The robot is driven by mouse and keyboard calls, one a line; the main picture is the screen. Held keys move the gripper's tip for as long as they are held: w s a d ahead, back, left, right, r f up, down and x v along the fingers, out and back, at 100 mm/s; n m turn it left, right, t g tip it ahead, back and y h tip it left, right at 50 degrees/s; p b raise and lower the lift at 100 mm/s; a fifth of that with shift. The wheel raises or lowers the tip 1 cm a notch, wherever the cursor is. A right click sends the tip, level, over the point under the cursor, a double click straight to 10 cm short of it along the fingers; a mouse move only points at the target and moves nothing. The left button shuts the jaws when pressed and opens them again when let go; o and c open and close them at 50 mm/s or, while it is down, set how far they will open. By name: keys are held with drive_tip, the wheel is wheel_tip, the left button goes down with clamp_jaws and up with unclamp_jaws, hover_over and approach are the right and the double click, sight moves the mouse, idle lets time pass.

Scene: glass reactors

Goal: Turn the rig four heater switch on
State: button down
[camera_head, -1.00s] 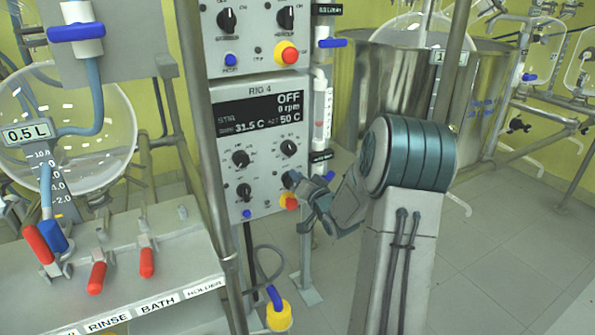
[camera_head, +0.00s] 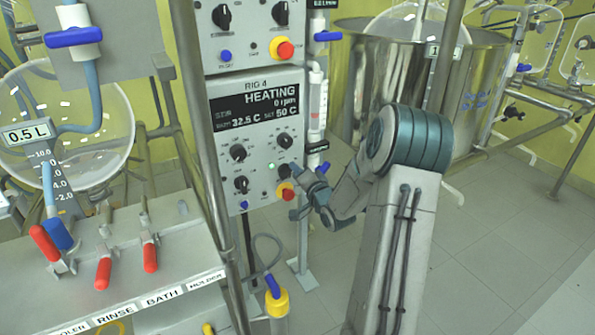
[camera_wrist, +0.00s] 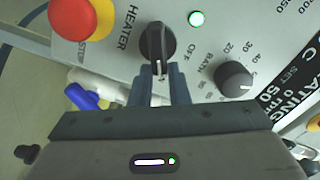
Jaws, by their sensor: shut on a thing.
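The rig 4 control box (camera_head: 222,167) stands left of my arm in the head view. Its display (camera_head: 256,108) reads HEATING, 0 rpm, 32.5 C and set 50 C. The heater switch (camera_wrist: 156,42) is a black knob beside the HEATER label in the wrist view, its pointer turned away from OFF. A green lamp (camera_wrist: 197,18) next to it is lit; the lamp also shows in the head view (camera_head: 271,165). My gripper (camera_wrist: 166,75) is shut on the knob's near end. In the head view my gripper (camera_head: 294,172) is at the panel's right edge, hiding most of the knob.
A red and yellow emergency button (camera_wrist: 78,16) sits close beside the switch. A smaller black knob (camera_wrist: 234,76) is on its other side. A metal post (camera_head: 200,150) and a bench with red-handled clamps (camera_head: 103,272) stand to the left.

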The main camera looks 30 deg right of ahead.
drive_tip(key=c, duration=1.4)
unclamp_jaws()
drive_tip(key=s, duration=0.4)
drive_tip(key=s+p, duration=0.1)
drive_tip(key=s, duration=0.9)
drive_tip(key=shift+d, duration=0.25)
